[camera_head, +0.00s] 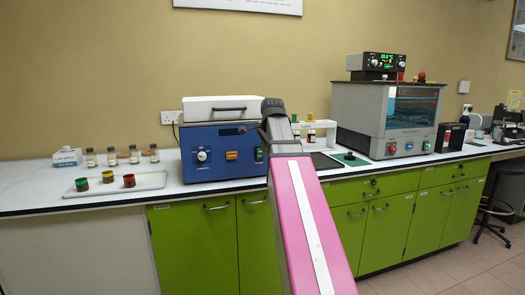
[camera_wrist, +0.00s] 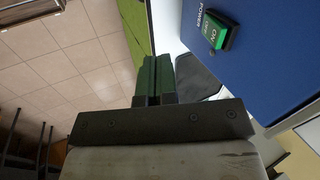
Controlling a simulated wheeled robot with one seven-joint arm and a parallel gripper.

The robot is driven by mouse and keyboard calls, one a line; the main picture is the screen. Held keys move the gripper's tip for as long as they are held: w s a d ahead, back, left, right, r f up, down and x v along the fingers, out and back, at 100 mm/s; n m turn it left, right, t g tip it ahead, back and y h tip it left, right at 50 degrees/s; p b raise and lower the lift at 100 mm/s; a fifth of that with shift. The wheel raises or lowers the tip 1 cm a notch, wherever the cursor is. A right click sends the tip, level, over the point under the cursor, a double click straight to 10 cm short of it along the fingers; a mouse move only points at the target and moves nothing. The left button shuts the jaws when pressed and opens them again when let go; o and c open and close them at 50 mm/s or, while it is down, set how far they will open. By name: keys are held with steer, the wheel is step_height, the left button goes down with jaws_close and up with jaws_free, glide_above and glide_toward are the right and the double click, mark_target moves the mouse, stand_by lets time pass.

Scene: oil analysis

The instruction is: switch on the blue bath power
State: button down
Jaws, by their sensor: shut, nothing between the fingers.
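The blue bath (camera_head: 222,168) is a blue box with a white lid (camera_head: 221,108), on the counter left of my arm in the head view. Its front has a white dial (camera_head: 202,155), an orange switch (camera_head: 232,155) and a green power switch (camera_head: 259,154). In the wrist view, the green rocker (camera_wrist: 215,32) sits on the blue panel (camera_wrist: 272,55), beside the words ON and POWER. I cannot tell whether it is pressed. My gripper (camera_wrist: 156,60) is shut and empty, with green fingers. In the wrist view it is apart from the rocker, which lies up and right of the fingertips.
A tray (camera_head: 148,182) with several small coloured cups and several bottles stand left of the bath. A rack (camera_head: 314,124) with bottles and a large grey bath (camera_head: 359,111) stand to the right. Green cupboards (camera_head: 195,250) are below the counter. My pink arm link covers part of the counter edge.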

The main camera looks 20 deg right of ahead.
mark_target(261, 154)
steer(key=shift+m, duration=0.8)
steer(key=r, duration=0.3)
steer(key=d+r, duration=0.1)
steer(key=r, duration=0.1)
steer(key=shift+s+r, duration=0.15)
steer(key=shift+s, duration=0.2)
steer(key=w+f, duration=0.8)
steer(key=shift+w, duration=0.2)
steer(key=shift+f, duration=0.1)
steer(key=shift+w, duration=0.45)
steer(key=shift+r, duration=0.3)
